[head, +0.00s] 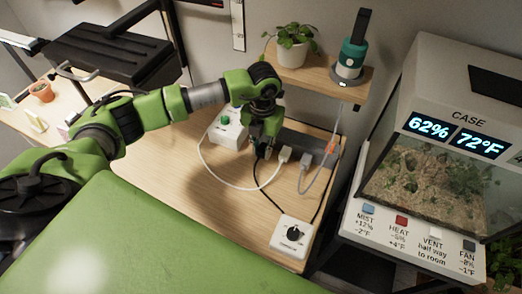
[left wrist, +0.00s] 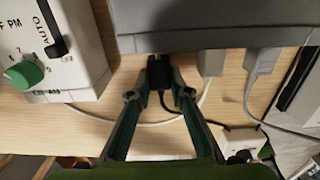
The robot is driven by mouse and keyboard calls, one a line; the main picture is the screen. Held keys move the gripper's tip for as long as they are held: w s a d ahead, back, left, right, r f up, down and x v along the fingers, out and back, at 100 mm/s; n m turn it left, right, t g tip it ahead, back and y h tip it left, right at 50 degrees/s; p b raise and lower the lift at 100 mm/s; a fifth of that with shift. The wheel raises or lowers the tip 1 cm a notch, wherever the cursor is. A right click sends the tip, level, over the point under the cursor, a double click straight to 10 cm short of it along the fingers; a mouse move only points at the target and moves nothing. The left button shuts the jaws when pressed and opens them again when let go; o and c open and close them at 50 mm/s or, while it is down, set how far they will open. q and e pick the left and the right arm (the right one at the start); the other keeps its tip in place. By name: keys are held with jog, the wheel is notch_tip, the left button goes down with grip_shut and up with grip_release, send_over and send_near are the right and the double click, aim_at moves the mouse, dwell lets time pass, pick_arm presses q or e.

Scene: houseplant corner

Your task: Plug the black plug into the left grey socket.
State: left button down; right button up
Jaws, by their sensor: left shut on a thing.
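My left gripper (head: 263,148) is shut on the black plug (left wrist: 158,75), seen between the fingertips in the left wrist view (left wrist: 158,97). In the head view the plug is mostly hidden by the gripper. The grey socket strip (left wrist: 220,28) lies just beyond the plug; it also shows in the head view (head: 318,144). The socket openings are hidden. A white plug (left wrist: 211,62) and a grey plug (left wrist: 263,60) sit at the strip to the right. My right gripper is not in view.
A white timer box (left wrist: 62,75) with a green knob stands left of the gripper. A white dial box (head: 291,237) sits at the table's front right, with black cable near it. A shelf (head: 318,78) with a plant overhangs behind. A terrarium case (head: 445,125) stands right.

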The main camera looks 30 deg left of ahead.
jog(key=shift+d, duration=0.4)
pick_arm(q)
jog(key=shift+b, duration=0.35)
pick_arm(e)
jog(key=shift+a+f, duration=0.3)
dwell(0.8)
pick_arm(q)
jog(key=shift+w+b, duration=0.4)
jog(key=shift+w, duration=0.3)
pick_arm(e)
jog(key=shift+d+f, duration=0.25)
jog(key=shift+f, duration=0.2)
pick_arm(q)
jog(key=c, duration=1.8)
grip_release()
jog(key=shift+s, duration=0.1)
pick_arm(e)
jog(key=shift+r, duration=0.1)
